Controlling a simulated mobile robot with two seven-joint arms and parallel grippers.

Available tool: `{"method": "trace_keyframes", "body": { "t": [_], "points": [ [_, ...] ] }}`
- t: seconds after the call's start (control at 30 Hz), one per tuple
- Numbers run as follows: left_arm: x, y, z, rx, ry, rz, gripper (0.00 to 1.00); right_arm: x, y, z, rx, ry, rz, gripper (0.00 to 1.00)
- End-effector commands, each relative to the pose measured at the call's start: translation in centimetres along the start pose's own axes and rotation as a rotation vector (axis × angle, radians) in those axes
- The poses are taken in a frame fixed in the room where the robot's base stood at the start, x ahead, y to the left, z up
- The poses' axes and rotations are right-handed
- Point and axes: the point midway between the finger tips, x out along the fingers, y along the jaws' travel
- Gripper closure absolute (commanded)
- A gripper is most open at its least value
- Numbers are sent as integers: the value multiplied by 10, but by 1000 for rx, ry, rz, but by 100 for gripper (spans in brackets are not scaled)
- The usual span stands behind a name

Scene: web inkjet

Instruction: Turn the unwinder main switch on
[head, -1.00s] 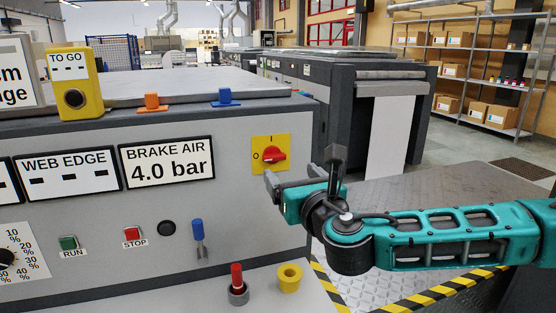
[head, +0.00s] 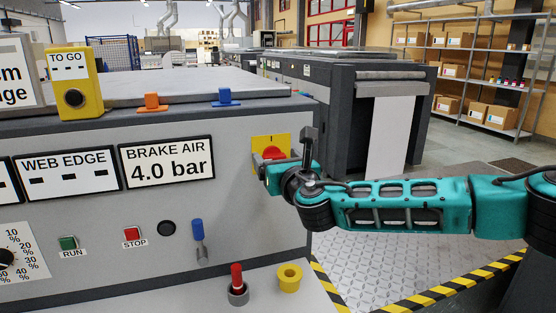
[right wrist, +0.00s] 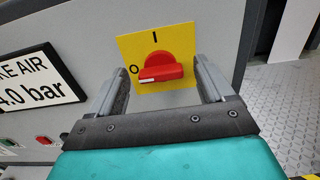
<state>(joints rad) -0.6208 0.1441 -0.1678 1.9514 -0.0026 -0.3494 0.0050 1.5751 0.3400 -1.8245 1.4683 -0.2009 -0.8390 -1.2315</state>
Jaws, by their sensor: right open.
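The main switch is a red rotary knob (right wrist: 160,69) on a yellow plate (right wrist: 130,48) marked "O" at the left and "I" at the top. The knob's pale mark points toward "O". In the head view the red knob (head: 272,153) shows only in part, behind my right gripper (head: 266,164). In the right wrist view the open fingers of my right gripper (right wrist: 163,82) stand to either side of the knob. I cannot tell whether they touch it. My left gripper is not in view.
The "BRAKE AIR 4.0 bar" label (head: 167,163) is left of the switch. Below are a red STOP button (head: 135,234), a green RUN button (head: 68,243) and a blue toggle (head: 198,231). Orange (head: 152,103) and blue (head: 226,97) clips sit on the top edge. Open floor lies to the right.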

Motion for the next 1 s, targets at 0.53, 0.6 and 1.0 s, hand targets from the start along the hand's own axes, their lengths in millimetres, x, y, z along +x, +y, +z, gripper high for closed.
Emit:
{"method": "trace_keyframes", "body": {
  "t": [0.53,0.6,1.0],
  "points": [
    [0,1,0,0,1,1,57,0,0,0,0,0,-1,67],
    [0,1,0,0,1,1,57,0,0,0,0,0,-1,74],
    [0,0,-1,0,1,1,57,0,-1,-1,76,2,-2,75]
  ]
}}
